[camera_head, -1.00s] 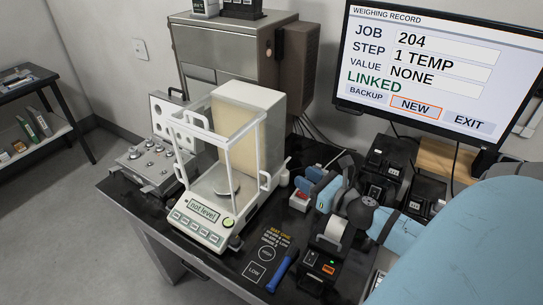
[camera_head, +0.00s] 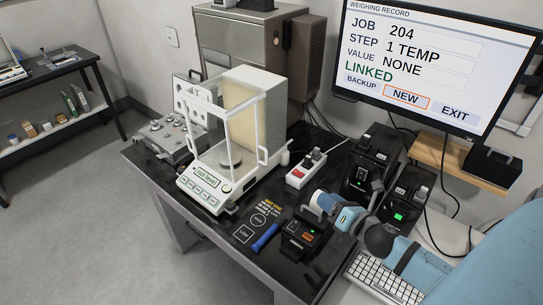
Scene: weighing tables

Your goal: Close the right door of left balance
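The white balance (camera_head: 205,192) stands on the dark table, with "not level" on its display. Its glass draft shield has a white frame, and a round pan (camera_head: 230,163) is inside. The right door's white handle (camera_head: 262,156) sits toward the rear of the right side, as if slid back; the clear glass is hard to see. My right gripper (camera_head: 318,204) is right of the balance and apart from it, above the table behind a black printer. Its fingers are too foreshortened to tell open from shut. My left gripper is out of view.
A power strip (camera_head: 304,168) lies between balance and gripper. A weight case (camera_head: 165,140) is left of the balance. A monitor (camera_head: 435,65) hangs behind. A keyboard (camera_head: 383,280) is at lower right.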

